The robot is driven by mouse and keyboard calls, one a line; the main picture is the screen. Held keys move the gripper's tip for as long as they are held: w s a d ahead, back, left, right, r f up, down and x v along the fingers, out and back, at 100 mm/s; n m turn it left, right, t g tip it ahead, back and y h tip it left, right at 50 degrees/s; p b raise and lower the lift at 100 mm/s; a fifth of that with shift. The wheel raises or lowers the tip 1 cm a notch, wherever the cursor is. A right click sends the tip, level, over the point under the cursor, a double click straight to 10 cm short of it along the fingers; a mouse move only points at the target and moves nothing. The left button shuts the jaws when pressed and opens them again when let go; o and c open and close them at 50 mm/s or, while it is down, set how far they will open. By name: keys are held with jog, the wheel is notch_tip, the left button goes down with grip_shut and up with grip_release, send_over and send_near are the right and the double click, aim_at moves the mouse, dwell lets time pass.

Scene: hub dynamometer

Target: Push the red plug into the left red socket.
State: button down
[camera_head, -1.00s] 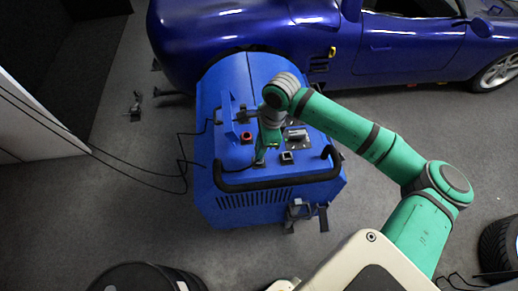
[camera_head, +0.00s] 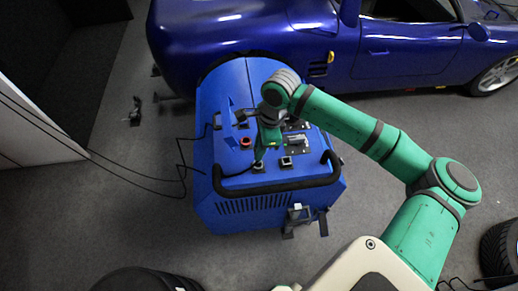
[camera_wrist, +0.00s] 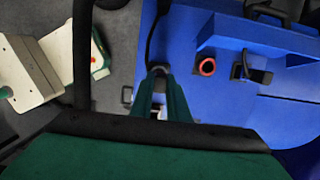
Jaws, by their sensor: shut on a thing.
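My gripper (camera_head: 260,160) points down over the top panel of the blue machine (camera_head: 225,205), behind its black handle. In the wrist view my gripper (camera_wrist: 159,88) is shut on a small grey-black end at the black cable (camera_wrist: 149,35). I take this to be the plug; no red shows on it, and the fingers hide most of it. A round red-rimmed fitting (camera_head: 246,142) sits on the panel, left of and behind the gripper. It shows right of the fingers in the wrist view (camera_wrist: 206,66). A square fitting (camera_head: 286,161) sits right of the gripper. Contact below the plug is hidden.
The black handle (camera_head: 275,187) runs along the machine's near edge, close to the gripper. An upright blue plate (camera_head: 229,120) stands at the panel's left. The black cable runs left toward a white cabinet (camera_head: 40,125). A blue car (camera_head: 400,65) stands behind.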

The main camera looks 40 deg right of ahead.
jog(key=w+d, duration=0.2)
jog(key=w, duration=0.8)
jog(key=shift+w+d, duration=0.15)
jog(key=shift+d, duration=0.15)
dwell(1.1)
jog(key=shift+f, duration=0.15)
jog(key=shift+f, duration=0.3)
dwell(0.3)
jog(key=shift+d+x, duration=0.15)
jog(key=shift+x, duration=0.6)
jog(key=shift+d+x, duration=0.1)
jog(key=shift+x, duration=0.6)
dwell(0.3)
jog(key=c, duration=1.6)
grip_release()
